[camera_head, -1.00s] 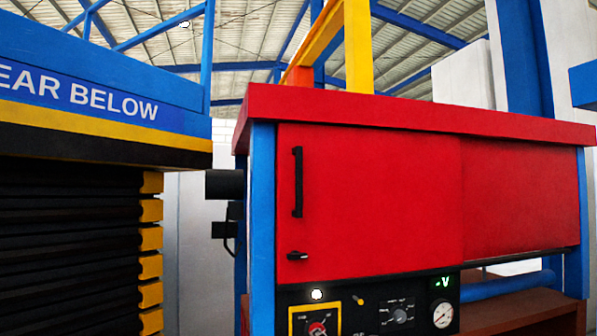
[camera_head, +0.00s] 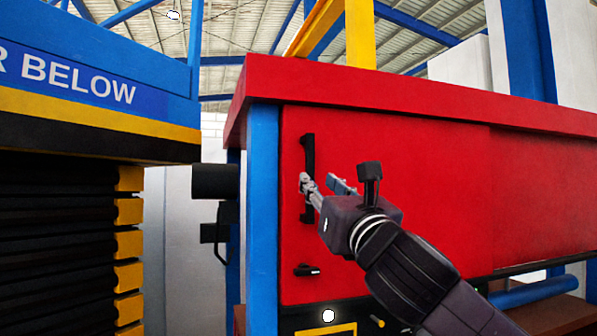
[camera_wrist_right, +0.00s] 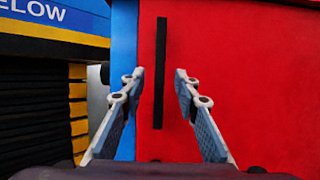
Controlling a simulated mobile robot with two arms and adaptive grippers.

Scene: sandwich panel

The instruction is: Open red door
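The red door (camera_head: 420,200) is the front panel of a red cabinet and looks shut. Its black vertical bar handle (camera_head: 309,155) is near the left edge, with a small black latch (camera_head: 306,270) below it. My right gripper (camera_head: 325,184) is in front of the handle and hides part of it in the head view. In the right wrist view its two fingers (camera_wrist_right: 158,82) are spread apart, and the handle (camera_wrist_right: 160,70) appears between them. I cannot tell how far the fingertips are from the handle. My left gripper is not in view.
A blue post (camera_head: 263,200) borders the door on the left. A blue, yellow and black machine (camera_head: 70,110) with a ribbed side stands further left. Below the door is a dark control panel (camera_head: 300,325). A red ledge (camera_head: 420,95) overhangs the door.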

